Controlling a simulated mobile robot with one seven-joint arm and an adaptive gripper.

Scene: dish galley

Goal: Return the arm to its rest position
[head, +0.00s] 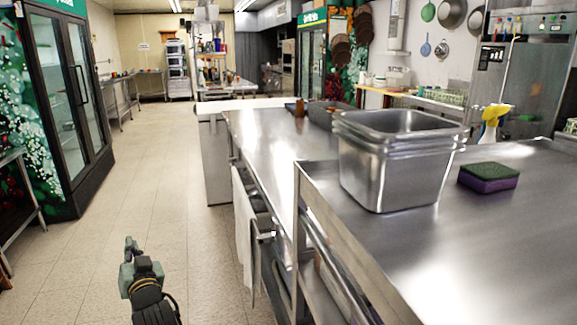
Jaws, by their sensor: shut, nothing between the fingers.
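My gripper (129,246) shows at the lower left in the head view, at the end of my dark arm. It is shut and empty. It is over the open tiled floor, to the left of the steel counter and apart from it. Most of my arm is cut off by the bottom edge of the picture.
A steel counter (500,235) on the right holds stacked steel pans (390,175), a green and purple sponge (488,177) and a yellow spray bottle (492,122). A white towel (243,230) hangs at its side. A glass-door fridge (75,95) stands left. The floor aisle (150,160) is clear.

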